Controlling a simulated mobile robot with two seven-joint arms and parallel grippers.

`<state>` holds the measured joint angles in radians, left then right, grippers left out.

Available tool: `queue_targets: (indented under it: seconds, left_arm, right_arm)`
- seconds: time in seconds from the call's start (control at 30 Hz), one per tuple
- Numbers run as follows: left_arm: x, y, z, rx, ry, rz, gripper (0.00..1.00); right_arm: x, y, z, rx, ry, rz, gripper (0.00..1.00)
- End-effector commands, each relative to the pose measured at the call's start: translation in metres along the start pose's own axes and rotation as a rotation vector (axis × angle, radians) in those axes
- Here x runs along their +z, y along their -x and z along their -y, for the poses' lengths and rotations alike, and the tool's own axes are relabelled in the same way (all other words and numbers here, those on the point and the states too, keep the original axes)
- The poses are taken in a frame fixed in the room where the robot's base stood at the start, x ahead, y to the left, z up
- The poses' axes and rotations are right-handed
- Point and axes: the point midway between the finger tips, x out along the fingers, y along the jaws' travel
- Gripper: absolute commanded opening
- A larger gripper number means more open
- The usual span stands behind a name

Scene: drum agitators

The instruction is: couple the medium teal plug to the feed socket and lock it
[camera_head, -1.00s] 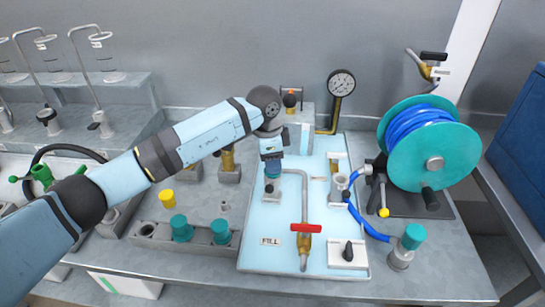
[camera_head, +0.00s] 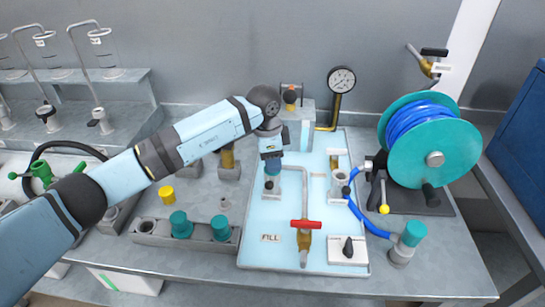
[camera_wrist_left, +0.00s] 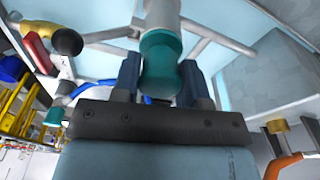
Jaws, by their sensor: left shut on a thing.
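My left gripper (camera_head: 272,164) points down over the left part of the light-blue tray and is shut on a teal plug (camera_head: 272,183). In the left wrist view the plug (camera_wrist_left: 160,62) sits between the two dark fingers, in line with a pale grey cylinder (camera_wrist_left: 162,14) at its far end. In the head view the plug stands upright over a small grey block (camera_head: 271,195), likely the feed socket. The plug's lower end meets or nearly meets it; I cannot tell how deep it sits or whether it is locked. My right gripper is not in view.
Two teal plugs (camera_head: 181,224) (camera_head: 221,229) stand in a grey rack with an empty left hole. A bent pipe with a red-handled valve (camera_head: 305,226) stands close right of the gripper. A hose reel (camera_head: 430,150) and a blue hose (camera_head: 366,225) are farther right.

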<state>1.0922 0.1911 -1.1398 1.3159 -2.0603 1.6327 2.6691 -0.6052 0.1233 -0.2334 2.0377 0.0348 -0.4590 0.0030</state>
Motion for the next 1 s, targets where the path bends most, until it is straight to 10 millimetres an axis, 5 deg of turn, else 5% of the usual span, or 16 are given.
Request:
queue_targets:
  seconds: [0.17, 0.2, 0.3, 1.0]
  left_arm:
    - [0.0, 0.0, 0.0, 0.0, 0.0, 0.0, 0.16]
    - [0.0, 0.0, 0.0, 0.0, 0.0, 0.0, 0.46]
    - [0.0, 0.0, 0.0, 0.0, 0.0, 0.0, 0.69]
    - [-0.001, 0.011, 0.0, 0.0, 0.0, 0.0, 0.7]
  right_arm:
    - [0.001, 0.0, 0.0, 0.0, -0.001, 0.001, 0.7]
    - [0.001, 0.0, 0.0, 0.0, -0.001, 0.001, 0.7]
    - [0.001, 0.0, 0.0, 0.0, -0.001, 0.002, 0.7]
    - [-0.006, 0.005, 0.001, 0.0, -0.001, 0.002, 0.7]
